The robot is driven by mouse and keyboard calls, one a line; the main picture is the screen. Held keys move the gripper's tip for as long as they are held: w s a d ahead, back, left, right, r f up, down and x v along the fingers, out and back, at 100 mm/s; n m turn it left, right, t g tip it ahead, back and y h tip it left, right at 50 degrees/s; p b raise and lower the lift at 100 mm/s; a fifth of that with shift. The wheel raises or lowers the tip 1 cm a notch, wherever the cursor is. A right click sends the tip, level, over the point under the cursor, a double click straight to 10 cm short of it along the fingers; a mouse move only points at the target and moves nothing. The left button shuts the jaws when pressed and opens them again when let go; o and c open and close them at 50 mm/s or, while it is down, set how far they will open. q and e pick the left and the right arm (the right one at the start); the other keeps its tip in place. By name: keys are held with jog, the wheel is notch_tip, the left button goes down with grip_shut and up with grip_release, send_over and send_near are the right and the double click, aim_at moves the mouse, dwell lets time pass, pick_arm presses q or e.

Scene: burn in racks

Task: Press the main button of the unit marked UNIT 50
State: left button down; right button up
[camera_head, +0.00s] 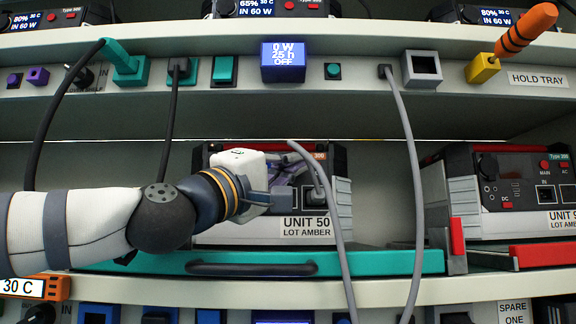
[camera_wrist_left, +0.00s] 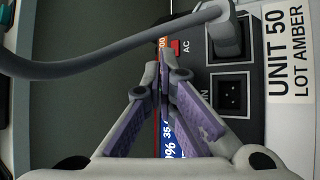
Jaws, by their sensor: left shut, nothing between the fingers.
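The unit marked UNIT 50 (camera_head: 262,228) sits on the middle shelf with a teal tray front below it. Its label also shows, turned sideways, in the left wrist view (camera_wrist_left: 288,55). My left gripper (camera_head: 287,184) is in front of its panel, fingers shut and empty. In the wrist view the fingertips (camera_wrist_left: 162,72) overlap the panel beside a red button marked AC (camera_wrist_left: 174,47). The main button does not show; the fingers cover that part of the panel. I cannot tell whether the fingertips touch it. The display (camera_wrist_left: 167,145) is partly hidden. My right gripper is out of view.
A grey cable (camera_head: 330,220) hangs across the unit's right side and crosses above my fingers in the wrist view, with its plug (camera_wrist_left: 225,35) in a socket. Another grey cable (camera_head: 412,170) hangs farther right. A second unit (camera_head: 520,190) stands at the right.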

pick_arm(q)
jog(key=shift+w, duration=0.15)
dwell(0.4)
jog(key=shift+w, duration=0.3)
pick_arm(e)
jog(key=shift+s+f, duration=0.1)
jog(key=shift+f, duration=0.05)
pick_arm(q)
jog(key=shift+w, duration=0.2)
jog(key=shift+s, duration=0.1)
jog(key=s+p, duration=0.2)
jog(key=s, duration=0.5)
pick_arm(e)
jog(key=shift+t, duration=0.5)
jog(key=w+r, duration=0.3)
pick_arm(q)
jog(key=shift+s, duration=0.1)
